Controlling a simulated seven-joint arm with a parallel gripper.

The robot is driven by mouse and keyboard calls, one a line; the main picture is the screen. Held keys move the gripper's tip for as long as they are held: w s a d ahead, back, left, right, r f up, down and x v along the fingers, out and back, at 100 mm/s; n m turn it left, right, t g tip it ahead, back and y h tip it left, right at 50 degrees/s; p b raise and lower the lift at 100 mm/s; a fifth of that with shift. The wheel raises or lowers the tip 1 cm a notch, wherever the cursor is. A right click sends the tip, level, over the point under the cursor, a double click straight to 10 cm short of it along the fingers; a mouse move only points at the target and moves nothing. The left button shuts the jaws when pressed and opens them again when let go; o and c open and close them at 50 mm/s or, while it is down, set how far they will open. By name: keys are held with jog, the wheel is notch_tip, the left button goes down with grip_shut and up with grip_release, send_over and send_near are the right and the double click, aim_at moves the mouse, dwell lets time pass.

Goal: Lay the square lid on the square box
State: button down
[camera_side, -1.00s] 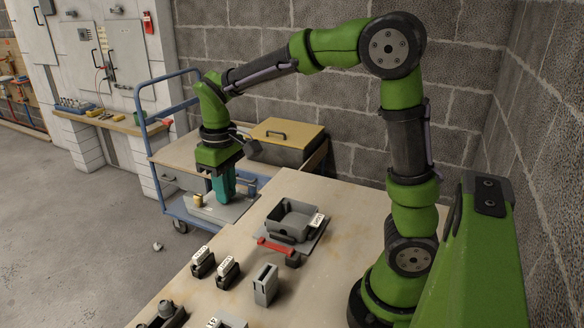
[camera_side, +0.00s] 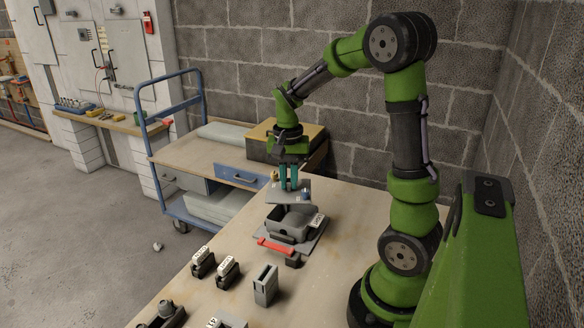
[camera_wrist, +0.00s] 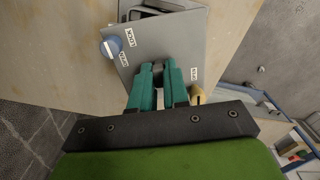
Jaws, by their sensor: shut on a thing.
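My gripper (camera_side: 289,178) has teal fingers pointing down and is shut on the grey square lid (camera_side: 292,196), holding it above the grey square box (camera_side: 286,226). In the wrist view the gripper (camera_wrist: 172,78) pinches the middle of the lid (camera_wrist: 168,45), which has a blue knob (camera_wrist: 113,47), a yellow knob and small white labels. The lid looks turned relative to the box beneath. The box sits open on a grey base plate with a red handle (camera_side: 275,246) and a white label. In the wrist view the lid hides most of the box.
Two small dark holders with white labelled blocks (camera_side: 226,268) and a grey slotted block (camera_side: 265,285) stand on the table's near part. A blue-framed trolley (camera_side: 184,205) with drawers and a yellow-topped case is behind the table.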

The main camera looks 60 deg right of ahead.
aim_at(293, 194)
jog(key=shift+s+d+f+m, duration=0.35)
jog(key=shift+m, duration=0.65)
jog(key=m, duration=0.2)
jog(key=shift+d+f+m, duration=0.1)
jog(key=shift+f+m, duration=0.2)
jog(key=shift+f, duration=1.85)
jog(key=shift+f, duration=1)
jog(key=c, duration=1)
grip_release()
jog(key=shift+c, duration=0.2)
jog(key=shift+o, duration=0.3)
jog(key=shift+o, duration=1)
